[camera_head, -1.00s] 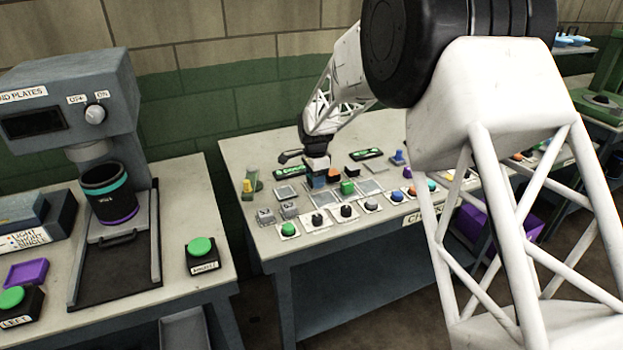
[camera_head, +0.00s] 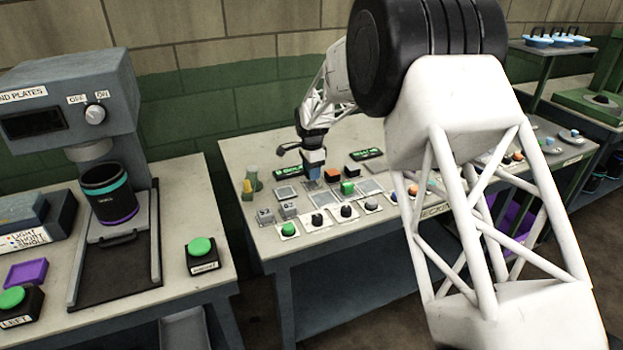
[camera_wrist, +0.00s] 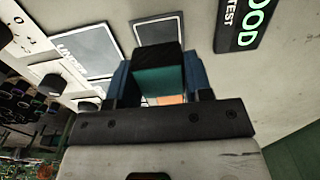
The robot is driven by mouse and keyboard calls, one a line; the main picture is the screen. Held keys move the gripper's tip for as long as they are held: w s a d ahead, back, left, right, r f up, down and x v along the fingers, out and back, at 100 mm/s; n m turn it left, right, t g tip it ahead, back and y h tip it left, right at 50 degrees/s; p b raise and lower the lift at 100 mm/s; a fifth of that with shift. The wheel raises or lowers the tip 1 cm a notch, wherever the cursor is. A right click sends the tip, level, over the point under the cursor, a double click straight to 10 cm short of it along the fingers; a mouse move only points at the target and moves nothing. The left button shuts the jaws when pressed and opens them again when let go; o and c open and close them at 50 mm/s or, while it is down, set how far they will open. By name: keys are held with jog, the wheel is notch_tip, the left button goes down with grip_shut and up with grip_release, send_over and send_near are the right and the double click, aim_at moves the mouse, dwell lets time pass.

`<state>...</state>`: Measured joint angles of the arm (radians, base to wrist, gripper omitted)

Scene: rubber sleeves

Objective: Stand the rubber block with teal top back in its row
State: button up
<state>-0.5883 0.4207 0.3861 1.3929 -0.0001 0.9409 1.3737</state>
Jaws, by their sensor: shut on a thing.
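My gripper (camera_wrist: 158,82) is shut on the rubber block with teal top (camera_wrist: 160,78). In the wrist view the block shows a teal face towards the camera and a black part beyond it, between the two blue fingers. In the head view my gripper (camera_head: 315,168) hangs just above the back left part of the checking table (camera_head: 262,150); the block cannot be made out clearly there. A row of small knob-like pieces on pale cards runs along the table's front edge, including a green one (camera_head: 288,229) and a black one (camera_head: 346,210).
An orange-topped piece (camera_head: 331,175) and a green block (camera_head: 347,187) stand close to my gripper. Grey square plates (camera_head: 370,187) lie around them. Two grey blocks (camera_head: 289,210) stand at front left, a yellow piece (camera_head: 247,188) at the left edge. My arm hides part of the table's right side.

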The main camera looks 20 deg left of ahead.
aim_at(311, 185)
jog(key=shift+f, duration=1.7)
jog(key=shift+f, duration=0.15)
jog(key=o, duration=0.9)
jog(key=shift+o, duration=0.2)
jog(key=shift+r, duration=0.2)
notch_tip(311, 185, up, 12)
jog(key=shift+f, duration=0.1)
